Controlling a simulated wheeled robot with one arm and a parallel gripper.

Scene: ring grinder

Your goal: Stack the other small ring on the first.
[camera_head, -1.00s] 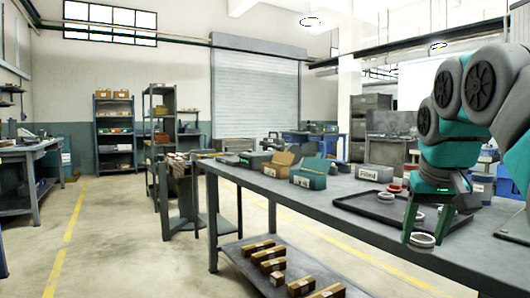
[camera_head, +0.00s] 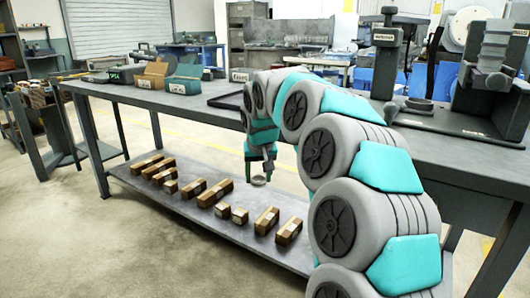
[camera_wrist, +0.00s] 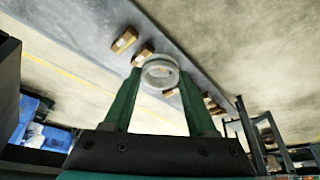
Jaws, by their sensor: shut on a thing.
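My gripper (camera_head: 260,166) is shut on a small pale grey ring (camera_head: 258,181). It holds the ring out in front of the table's edge, above the lower shelf. In the wrist view the ring (camera_wrist: 160,72) sits between the tips of the two green fingers, with nothing under it but shelf and floor far below. Another small grey ring-like piece (camera_head: 419,103) lies flat on the dark base of a machine (camera_head: 460,118) at the right of the tabletop. The gripper is well to the left of that piece and lower in the picture.
The grey table (camera_head: 150,98) carries a dark tray (camera_head: 224,101), mostly hidden by my arm, and an open cardboard box (camera_head: 152,76) and a teal bin (camera_head: 184,80). Several brown boxes (camera_head: 214,193) lie on the lower shelf. Dark upright machine parts (camera_head: 487,62) stand at the right.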

